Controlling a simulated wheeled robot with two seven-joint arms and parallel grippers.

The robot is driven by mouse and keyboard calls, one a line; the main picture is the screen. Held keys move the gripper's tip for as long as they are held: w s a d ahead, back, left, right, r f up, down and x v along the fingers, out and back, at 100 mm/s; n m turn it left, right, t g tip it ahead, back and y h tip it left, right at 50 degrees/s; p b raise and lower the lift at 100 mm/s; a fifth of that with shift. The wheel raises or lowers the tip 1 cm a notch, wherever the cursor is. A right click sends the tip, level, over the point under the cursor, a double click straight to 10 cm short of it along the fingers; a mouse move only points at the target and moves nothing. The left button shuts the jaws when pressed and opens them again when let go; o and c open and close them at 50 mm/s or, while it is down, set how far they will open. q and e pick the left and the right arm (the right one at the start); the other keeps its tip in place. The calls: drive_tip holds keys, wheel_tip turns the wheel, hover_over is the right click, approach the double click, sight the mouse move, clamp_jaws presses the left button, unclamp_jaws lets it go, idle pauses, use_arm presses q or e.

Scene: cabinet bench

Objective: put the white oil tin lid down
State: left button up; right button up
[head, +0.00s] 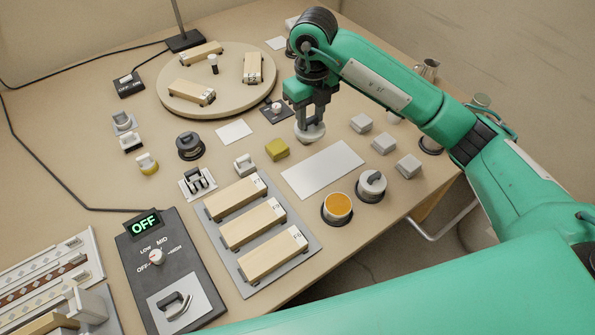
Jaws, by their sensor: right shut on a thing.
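My right gripper (311,118) points down over the back middle of the bench and is shut on the white oil tin lid (309,133). The lid is pale and round, and the fingers hide its upper part. I cannot tell whether its underside touches the bench. An open tin (338,208) with orange contents stands at the front right on a dark round base. Beside it stands a tin with a grey handled lid (371,186). My left gripper is not in view.
A white rectangular plate (322,169) lies in front of the held lid. A yellow block (277,149) is to its left, and grey blocks (384,144) are to its right. A round turntable (225,102) bears wooden blocks. A control box (165,270) reads OFF.

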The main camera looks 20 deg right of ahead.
drive_tip(key=shift+w+f, duration=0.15)
drive_tip(key=shift+f, duration=0.3)
wheel_tip(320, 180, down, 19)
drive_tip(key=shift+r+p, duration=0.1)
drive_tip(key=shift+p, duration=0.45)
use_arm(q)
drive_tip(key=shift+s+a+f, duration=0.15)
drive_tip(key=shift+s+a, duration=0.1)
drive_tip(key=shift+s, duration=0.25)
use_arm(e)
drive_tip(key=shift+f, duration=0.2)
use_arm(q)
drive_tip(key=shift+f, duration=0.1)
use_arm(e)
drive_tip(key=shift+f, duration=0.1)
drive_tip(key=o, duration=0.6)
drive_tip(key=shift+c, duration=0.2)
drive_tip(key=o, duration=0.3)
drive_tip(key=shift+o, duration=0.4)
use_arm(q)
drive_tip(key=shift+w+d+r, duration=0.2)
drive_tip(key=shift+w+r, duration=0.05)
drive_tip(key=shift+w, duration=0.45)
